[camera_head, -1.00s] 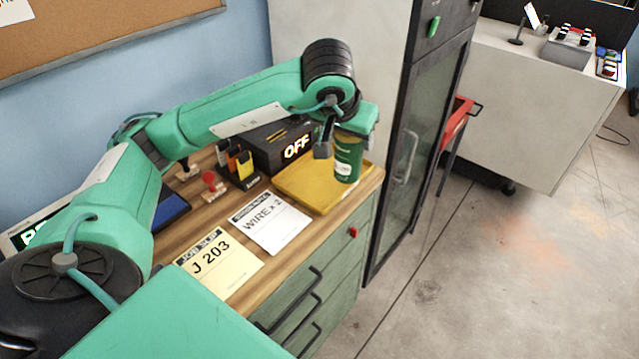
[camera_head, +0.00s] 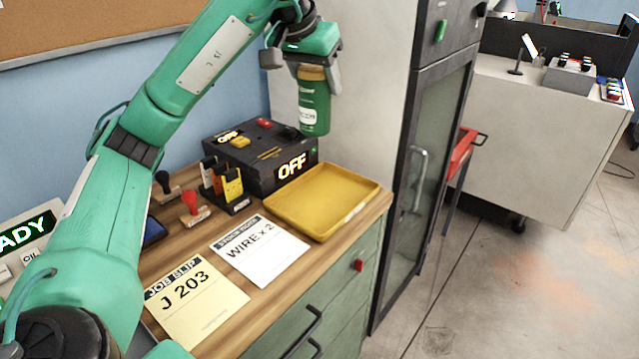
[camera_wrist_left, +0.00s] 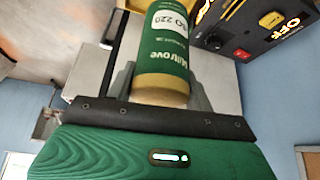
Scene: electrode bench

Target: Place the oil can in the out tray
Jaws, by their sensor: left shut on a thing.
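The oil can is a green cylinder with a white label and a tan top. In the head view the oil can (camera_head: 314,108) hangs upright in my left gripper (camera_head: 312,72), above the bench and clear of it. The left wrist view shows the oil can (camera_wrist_left: 165,45) between the fingers of my left gripper (camera_wrist_left: 160,85), which is shut around its top end. The yellow out tray (camera_head: 322,203) lies empty on the bench's right end, below the can. My right gripper is not in view.
A black box with a lit OFF sign (camera_head: 262,158) stands behind the tray. A stamp (camera_head: 192,207), a small holder (camera_head: 226,188), a white card (camera_head: 260,250) and a yellow job slip (camera_head: 195,303) are left of the tray. A glass-door cabinet (camera_head: 428,165) stands to the right.

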